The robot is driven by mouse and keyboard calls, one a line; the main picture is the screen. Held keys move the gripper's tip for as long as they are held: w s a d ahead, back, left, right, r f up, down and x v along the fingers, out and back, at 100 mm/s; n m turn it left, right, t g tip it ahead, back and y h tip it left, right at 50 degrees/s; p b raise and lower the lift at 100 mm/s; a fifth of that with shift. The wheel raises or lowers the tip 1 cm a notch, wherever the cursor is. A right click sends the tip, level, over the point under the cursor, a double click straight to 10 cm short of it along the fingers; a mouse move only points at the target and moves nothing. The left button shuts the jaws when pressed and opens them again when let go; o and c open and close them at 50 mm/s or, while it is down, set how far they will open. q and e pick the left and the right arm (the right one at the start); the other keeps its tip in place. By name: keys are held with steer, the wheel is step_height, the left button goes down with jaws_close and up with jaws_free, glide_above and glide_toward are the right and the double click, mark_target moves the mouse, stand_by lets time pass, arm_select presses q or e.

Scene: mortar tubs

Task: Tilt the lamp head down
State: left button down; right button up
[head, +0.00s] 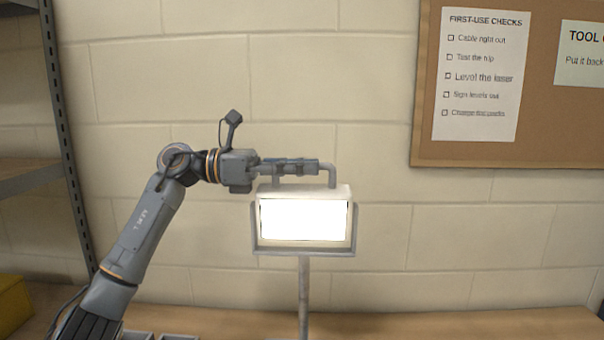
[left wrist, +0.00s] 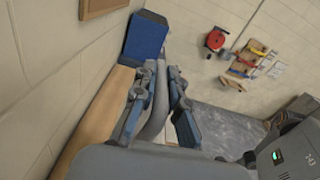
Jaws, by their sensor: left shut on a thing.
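The work lamp's head (head: 304,192) is a pale box with a brightly lit panel that faces me. It sits in a grey U-shaped bracket (head: 254,232) on a thin grey stand (head: 304,290). A grey bar handle (head: 332,174) rises from its top. My left gripper (head: 290,167) comes in level from the left and is shut on the handle; its fingers cover much of the bar. In the left wrist view, the two fingers (left wrist: 158,110) lie on either side of a grey bar. My right gripper is in neither view.
A pale block wall stands behind the lamp, with a corkboard (head: 428,130) at upper right. A wooden bench (head: 430,324) runs below, mostly clear at right. A metal shelf (head: 28,178) and yellow box (head: 12,303) are at left. A red reel (left wrist: 215,40) hangs on a wall.

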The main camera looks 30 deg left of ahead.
mark_target(301, 190)
arm_select(q)
steer(key=shift+s+d+f+m+b, duration=0.4)
steer(key=shift+s+m+b, duration=0.35)
steer(key=shift+m+b, duration=0.55)
steer(key=shift+s+d+f+m+b, duration=0.4)
steer(key=shift+s+m+b, duration=0.4)
steer(key=shift+m+b, duration=0.45)
steer(key=shift+s+d+f+m+b, duration=0.4)
steer(key=shift+s+m+b, duration=0.35)
steer(key=shift+m+b, duration=0.55)
steer(key=c, duration=1.4)
jaws_free()
steer(key=shift+o, duration=0.2)
steer(key=shift+a, duration=0.1)
